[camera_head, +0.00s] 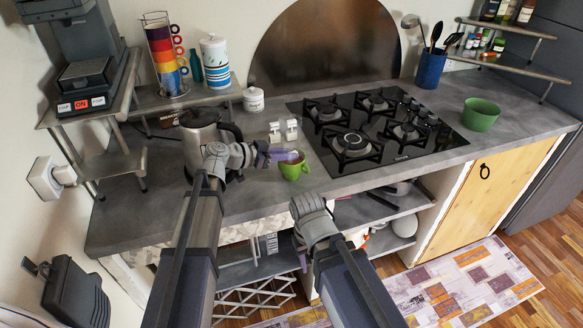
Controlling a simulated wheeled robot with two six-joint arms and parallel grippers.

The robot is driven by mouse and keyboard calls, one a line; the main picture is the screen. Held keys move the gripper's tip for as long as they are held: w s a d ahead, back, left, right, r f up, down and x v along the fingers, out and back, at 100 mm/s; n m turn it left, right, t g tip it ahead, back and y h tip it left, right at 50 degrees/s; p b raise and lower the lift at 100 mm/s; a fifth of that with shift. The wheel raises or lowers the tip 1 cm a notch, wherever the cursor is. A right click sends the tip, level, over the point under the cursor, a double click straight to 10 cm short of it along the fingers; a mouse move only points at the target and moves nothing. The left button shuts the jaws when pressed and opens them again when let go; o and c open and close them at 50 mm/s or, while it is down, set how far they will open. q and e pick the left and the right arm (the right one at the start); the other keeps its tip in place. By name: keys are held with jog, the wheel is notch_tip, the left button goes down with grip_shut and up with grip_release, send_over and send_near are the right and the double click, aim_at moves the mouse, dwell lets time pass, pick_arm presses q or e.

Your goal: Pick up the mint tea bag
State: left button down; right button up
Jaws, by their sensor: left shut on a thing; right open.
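My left gripper (286,154) reaches across the counter from the left, with its purple fingers at the rim of a green mug (293,171). It is shut, apparently on the mug's rim; the fingers hide the exact contact. The mug is upright, with something brown showing inside. Two small white items (283,131) stand side by side on the counter just behind the mug. They are too small to read, and I cannot tell whether either is the mint tea bag. My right gripper (299,245) is open and low, in front of the counter's edge.
A metal kettle (201,135) stands close to the left of my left gripper. A black gas hob (380,129) lies to the right, with a green bowl (481,114) beyond it. A white lidded jar (253,99) stands behind. A metal shelf (188,98) is at the back left.

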pick_arm(q)
jog(key=shift+r, duration=0.15)
notch_tip(320, 180, up, 10)
jog(key=p, duration=1)
